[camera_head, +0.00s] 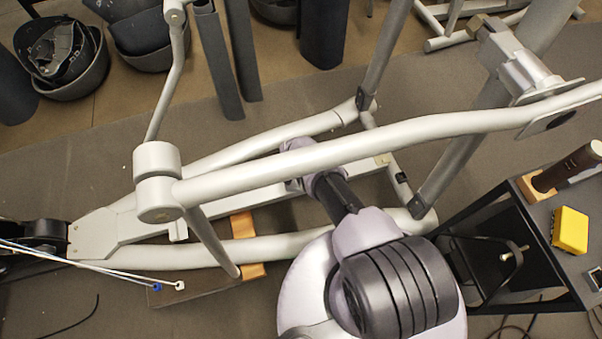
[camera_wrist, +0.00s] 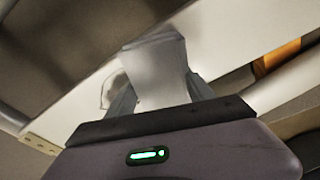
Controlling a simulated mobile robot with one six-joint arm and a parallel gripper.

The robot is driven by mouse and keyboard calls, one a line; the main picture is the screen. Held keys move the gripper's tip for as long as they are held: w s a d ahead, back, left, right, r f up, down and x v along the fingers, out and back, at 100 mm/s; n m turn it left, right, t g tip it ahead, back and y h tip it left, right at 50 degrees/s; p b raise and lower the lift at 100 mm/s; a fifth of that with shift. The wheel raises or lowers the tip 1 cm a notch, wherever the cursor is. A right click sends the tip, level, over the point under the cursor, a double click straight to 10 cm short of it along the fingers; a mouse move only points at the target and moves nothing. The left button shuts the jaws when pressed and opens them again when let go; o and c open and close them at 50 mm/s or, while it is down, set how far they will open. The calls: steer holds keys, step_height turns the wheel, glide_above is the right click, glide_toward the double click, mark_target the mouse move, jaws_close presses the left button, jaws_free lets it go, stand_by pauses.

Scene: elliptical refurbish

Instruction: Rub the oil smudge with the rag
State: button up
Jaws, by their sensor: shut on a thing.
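In the wrist view my gripper (camera_wrist: 160,88) is shut on a pale grey rag (camera_wrist: 156,65), which hangs out between the two fingers. The rag lies over or just in front of a white beam (camera_wrist: 235,40) of the elliptical machine; I cannot tell whether it touches. A faint grey mark (camera_wrist: 113,90) shows on the beam, left of the rag and partly behind the left finger; it may be the oil smudge. In the head view my arm reaches in under the upper grey tube (camera_head: 390,137) to the lower beam (camera_head: 260,196). The fingers and rag are hidden there.
A black cart (camera_head: 535,220) with a yellow box (camera_head: 570,230) stands at the right. A wooden block (camera_head: 243,226) sits under the frame. White cables (camera_head: 90,261) cross the lower left.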

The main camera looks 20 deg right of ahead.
steer(key=shift+a, duration=0.65)
step_height(320, 180, up, 9)
steer(key=p, duration=0.7)
steer(key=shift+p, duration=0.4)
steer(key=shift+f, duration=0.1)
